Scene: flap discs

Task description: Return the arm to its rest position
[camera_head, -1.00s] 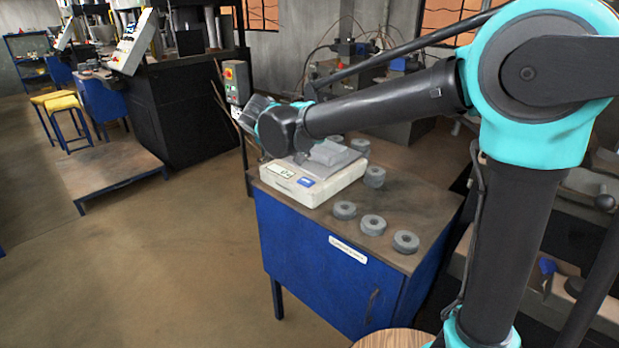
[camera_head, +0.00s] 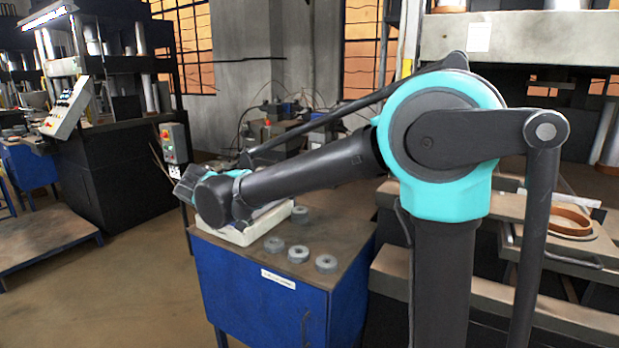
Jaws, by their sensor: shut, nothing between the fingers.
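My arm reaches from the right across the picture, with its turquoise elbow high and its dark forearm sloping down to the left. My gripper (camera_head: 185,183) is at the far left end of the arm, beyond the wrist, and shows only in part. It is shut and empty; its fingertips cannot be made out. The wrist is in front of a white scale (camera_head: 243,236) and hides much of it. Several grey flap discs (camera_head: 298,254) lie on the cabinet top beside the scale, apart from the arm.
The blue cabinet (camera_head: 250,300) stands under the forearm. A control box (camera_head: 174,143) on a post is close behind the gripper. A large machine (camera_head: 105,150) stands at the left and a stepped bench (camera_head: 560,270) at the right.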

